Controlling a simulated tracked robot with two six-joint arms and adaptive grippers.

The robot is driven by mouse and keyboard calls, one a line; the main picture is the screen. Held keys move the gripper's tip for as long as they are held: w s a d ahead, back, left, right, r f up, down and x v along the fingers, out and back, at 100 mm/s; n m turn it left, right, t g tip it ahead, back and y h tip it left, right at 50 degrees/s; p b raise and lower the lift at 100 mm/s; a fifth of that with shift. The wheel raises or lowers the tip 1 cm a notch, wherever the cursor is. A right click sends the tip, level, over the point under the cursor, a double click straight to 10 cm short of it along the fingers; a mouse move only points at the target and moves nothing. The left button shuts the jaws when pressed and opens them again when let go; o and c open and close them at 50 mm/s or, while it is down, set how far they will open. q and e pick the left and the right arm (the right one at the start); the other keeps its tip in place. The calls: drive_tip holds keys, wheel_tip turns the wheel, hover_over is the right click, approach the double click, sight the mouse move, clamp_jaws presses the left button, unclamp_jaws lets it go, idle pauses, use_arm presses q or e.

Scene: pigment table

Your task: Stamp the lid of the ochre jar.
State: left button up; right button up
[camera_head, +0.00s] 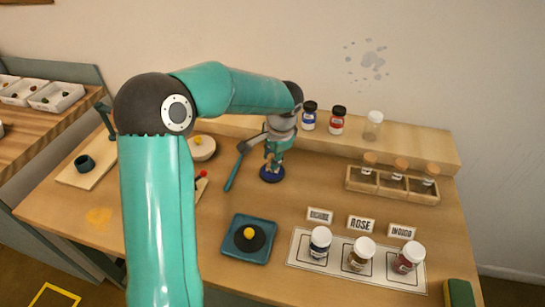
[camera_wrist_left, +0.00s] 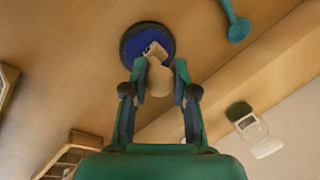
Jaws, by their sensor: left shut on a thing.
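My left gripper (camera_head: 273,160) is shut on a pale wooden stamp (camera_wrist_left: 160,79), its fingers on either side of the handle in the left wrist view. The stamp's lower end is over the round blue ink pad (camera_wrist_left: 138,40), which also shows in the head view (camera_head: 271,177); I cannot tell whether they touch. Three white-lidded jars stand on a white card at the front right: a dark blue one (camera_head: 320,242), a brownish-yellow one (camera_head: 360,254) in the middle, and a red one (camera_head: 407,257). The middle contents look ochre. My right gripper is not in view.
Label cards reading roughly OCHRE (camera_head: 319,215), ROSE (camera_head: 361,224) and INDIGO (camera_head: 402,231) stand behind the jars. A teal tray (camera_head: 231,250) holds a dark disc with a yellow knob. A wooden rack (camera_head: 391,188) holds corked jars. A teal spoon-like tool (camera_head: 233,175) lies left of the pad.

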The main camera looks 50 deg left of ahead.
use_arm(q)
drive_tip(key=shift+r+p, duration=2.7)
drive_tip(key=shift+r, duration=0.8)
drive_tip(key=shift+s+f, duration=0.1)
